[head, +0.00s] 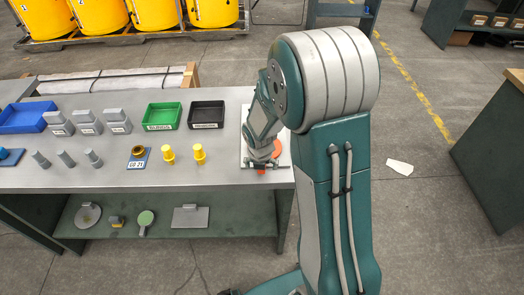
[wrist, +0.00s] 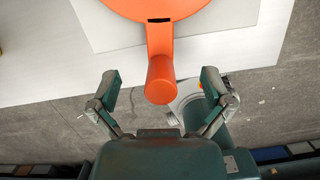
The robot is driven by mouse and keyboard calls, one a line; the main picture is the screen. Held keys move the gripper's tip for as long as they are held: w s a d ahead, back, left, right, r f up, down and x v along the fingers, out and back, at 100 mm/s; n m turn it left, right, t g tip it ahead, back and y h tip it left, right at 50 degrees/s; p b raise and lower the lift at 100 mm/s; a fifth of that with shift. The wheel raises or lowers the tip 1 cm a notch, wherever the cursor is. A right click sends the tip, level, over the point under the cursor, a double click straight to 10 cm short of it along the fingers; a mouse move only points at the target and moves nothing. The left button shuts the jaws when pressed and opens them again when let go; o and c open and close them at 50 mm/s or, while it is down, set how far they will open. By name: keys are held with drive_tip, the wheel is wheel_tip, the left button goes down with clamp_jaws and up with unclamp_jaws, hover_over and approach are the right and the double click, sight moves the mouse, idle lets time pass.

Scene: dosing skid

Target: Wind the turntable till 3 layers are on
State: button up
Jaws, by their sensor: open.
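The orange turntable (wrist: 150,8) shows at the top of the wrist view, on a pale grey square plate (wrist: 215,25). A dark slot marks its edge, and an orange arm runs from there to a rounded orange handle (wrist: 160,82). My gripper (wrist: 160,75) is open, with one finger on each side of the handle and clear gaps between. In the head view my gripper (head: 262,164) is at the right end of the bench, in front of the turntable (head: 284,155), which my arm mostly hides. No load or wrapped layers can be made out.
The bench (head: 225,177) carries a blue tray (head: 25,118), green bin (head: 162,115), black bin (head: 206,114), grey blocks, and two yellow fittings (head: 199,153). Its lower shelf (head: 240,215) holds several parts. Floor right of my arm is open, with a white scrap (head: 399,168).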

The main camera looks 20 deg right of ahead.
wheel_tip(320, 180, up, 9)
drive_tip(key=s, duration=0.1)
drive_tip(key=shift+s+a, duration=0.3)
drive_tip(key=shift+a, duration=0.1)
idle(0.3)
drive_tip(key=s+a+r+m+t, duration=0.1)
drive_tip(key=s+r+m, duration=0.7)
drive_tip(key=m, duration=0.7)
drive_tip(key=s+a+r+m+t+y, duration=0.1)
drive_tip(key=s+r+m+t, duration=0.1)
drive_tip(key=s+r+m, duration=0.7)
drive_tip(key=s+m, duration=0.1)
drive_tip(key=m, duration=0.5)
drive_tip(key=shift+s+a+m+t, duration=0.3)
drive_tip(key=shift+s+m, duration=0.1)
